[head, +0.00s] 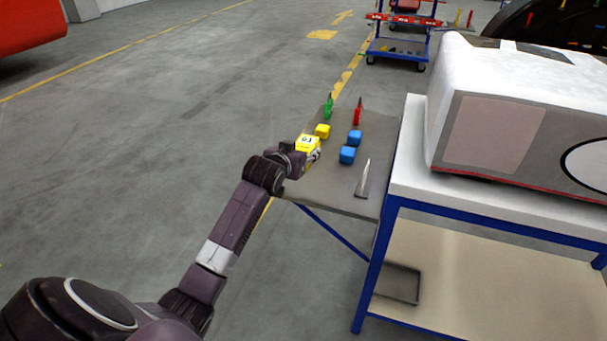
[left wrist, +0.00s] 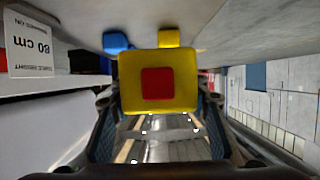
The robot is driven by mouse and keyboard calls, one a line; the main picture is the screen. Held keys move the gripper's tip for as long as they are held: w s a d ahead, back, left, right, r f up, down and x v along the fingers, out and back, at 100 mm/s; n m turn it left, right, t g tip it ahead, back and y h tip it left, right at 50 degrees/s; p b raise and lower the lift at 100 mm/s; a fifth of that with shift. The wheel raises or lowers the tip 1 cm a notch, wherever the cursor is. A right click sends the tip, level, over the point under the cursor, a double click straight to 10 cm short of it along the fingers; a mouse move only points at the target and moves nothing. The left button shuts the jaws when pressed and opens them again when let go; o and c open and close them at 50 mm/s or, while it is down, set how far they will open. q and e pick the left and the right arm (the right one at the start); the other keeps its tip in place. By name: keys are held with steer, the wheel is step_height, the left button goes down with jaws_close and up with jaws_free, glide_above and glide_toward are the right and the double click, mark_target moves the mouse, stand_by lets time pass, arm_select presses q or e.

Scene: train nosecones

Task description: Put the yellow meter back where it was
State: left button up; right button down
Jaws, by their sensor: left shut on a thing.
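The yellow meter (head: 307,141) is at the left edge of the grey side table (head: 378,125), with dark marks on its top. In the left wrist view the yellow meter (left wrist: 132,80) shows a yellow face with a red square, between the two fingers. My left gripper (head: 312,155) is shut on it. I cannot tell whether the meter touches the table top. A small yellow block (head: 322,131) lies just beyond it. My right gripper is in neither view.
Two blue blocks (head: 347,155) lie right of the meter. A green tool (head: 328,107) and a red tool (head: 358,113) stand at the far end, a grey pointed piece (head: 363,184) near the front. A white-topped bench (head: 410,180) adjoins on the right.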

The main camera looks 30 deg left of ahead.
mark_target(303, 182)
arm_select(q)
step_height(303, 182, down, 8)
steer(key=o, duration=1.5)
steer(key=shift+s, duration=0.1)
steer(key=v, duration=1.1)
steer(key=shift+s+d, duration=0.15)
steer(key=shift+s, duration=0.25)
steer(key=shift+r, duration=0.1)
